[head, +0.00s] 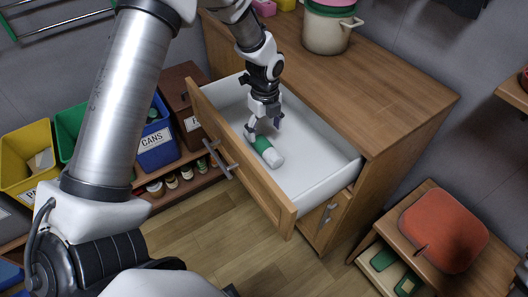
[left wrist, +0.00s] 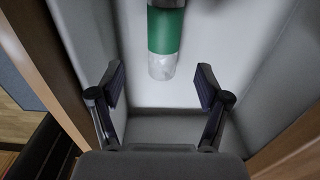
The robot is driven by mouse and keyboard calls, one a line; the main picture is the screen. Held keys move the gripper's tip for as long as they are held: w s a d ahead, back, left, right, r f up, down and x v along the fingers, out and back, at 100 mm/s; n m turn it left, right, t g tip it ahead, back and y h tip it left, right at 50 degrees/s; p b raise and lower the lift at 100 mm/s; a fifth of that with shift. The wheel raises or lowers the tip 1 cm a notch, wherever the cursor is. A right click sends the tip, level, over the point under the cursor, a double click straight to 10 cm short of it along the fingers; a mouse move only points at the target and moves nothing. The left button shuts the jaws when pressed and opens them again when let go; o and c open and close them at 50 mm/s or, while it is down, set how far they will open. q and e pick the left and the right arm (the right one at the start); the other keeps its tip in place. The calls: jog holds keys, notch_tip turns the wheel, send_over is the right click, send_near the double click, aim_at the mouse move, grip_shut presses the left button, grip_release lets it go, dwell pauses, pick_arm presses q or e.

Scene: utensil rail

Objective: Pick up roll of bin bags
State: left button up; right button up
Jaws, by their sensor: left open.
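The roll of bin bags (head: 267,151), white with a green band, lies on the white floor of the open drawer (head: 318,188), near the drawer's front panel. My left gripper (head: 264,127) is inside the drawer, open, just behind and above the roll in the head view. In the left wrist view the roll (left wrist: 165,40) lies beyond the fingertips of my left gripper (left wrist: 159,85), roughly in line with the gap between them. Its near end is apart from both fingers, and its far end is cut off by the frame. My right gripper is not in view.
The drawer's walls and wooden front (head: 245,165) stand close around the gripper. The wooden counter (head: 370,90) is above it, with a cream pot (head: 328,35). A blue bin (head: 157,145) and yellow bin (head: 28,155) stand left. A red cushion (head: 443,228) lies right.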

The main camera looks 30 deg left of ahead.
aim_at(266, 145)
pick_arm(q)
jog(key=shift+w+f+b, duration=0.15)
jog(key=shift+f+b, duration=0.25)
jog(key=shift+f, duration=0.5)
notch_tip(266, 145, down, 8)
jog(key=shift+w+r+b, duration=0.15)
jog(key=shift+r+b, duration=0.1)
jog(key=shift+b, duration=0.1)
jog(key=c, duration=1.3)
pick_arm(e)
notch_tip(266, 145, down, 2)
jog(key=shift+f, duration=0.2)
